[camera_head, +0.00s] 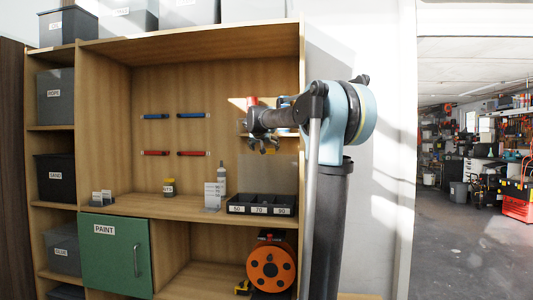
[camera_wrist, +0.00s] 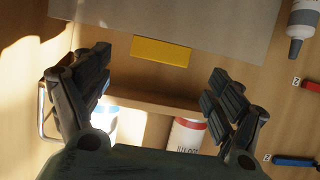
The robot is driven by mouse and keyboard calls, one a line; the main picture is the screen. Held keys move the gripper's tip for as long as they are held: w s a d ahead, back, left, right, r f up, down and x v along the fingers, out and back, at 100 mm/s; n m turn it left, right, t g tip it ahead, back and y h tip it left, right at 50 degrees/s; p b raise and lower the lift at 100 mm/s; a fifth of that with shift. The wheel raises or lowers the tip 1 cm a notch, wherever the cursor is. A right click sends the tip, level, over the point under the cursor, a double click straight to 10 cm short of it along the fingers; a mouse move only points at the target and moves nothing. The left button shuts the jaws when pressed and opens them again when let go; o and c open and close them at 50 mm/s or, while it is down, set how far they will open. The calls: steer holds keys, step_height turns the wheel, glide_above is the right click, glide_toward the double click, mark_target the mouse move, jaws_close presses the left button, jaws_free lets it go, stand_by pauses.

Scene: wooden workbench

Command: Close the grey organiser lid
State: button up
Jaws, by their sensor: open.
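The grey lid (camera_wrist: 215,22) is a flat panel at the top of the wrist view, with a yellow tab (camera_wrist: 160,51) on its edge. The tab also shows as a small yellow patch in the head view (camera_head: 271,151). The lid appears raised. My gripper (camera_head: 262,147) is above the organiser, near the tab. In the wrist view its fingers (camera_wrist: 157,70) are spread wide and empty, with the tab framed between them. The gap in depth is unclear.
A small wall shelf (camera_wrist: 150,98) holds a red-banded can (camera_wrist: 187,135) and a blue-marked one (camera_wrist: 103,122), close to the fingers. A grey bottle (camera_head: 222,180) and boxes (camera_head: 212,196) stand left of the organiser. Red and blue bars (camera_head: 175,153) hang on the back panel.

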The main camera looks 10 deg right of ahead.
steer(key=shift+x, duration=2.5)
steer(key=c, duration=1.5)
steer(key=shift+s, duration=0.25)
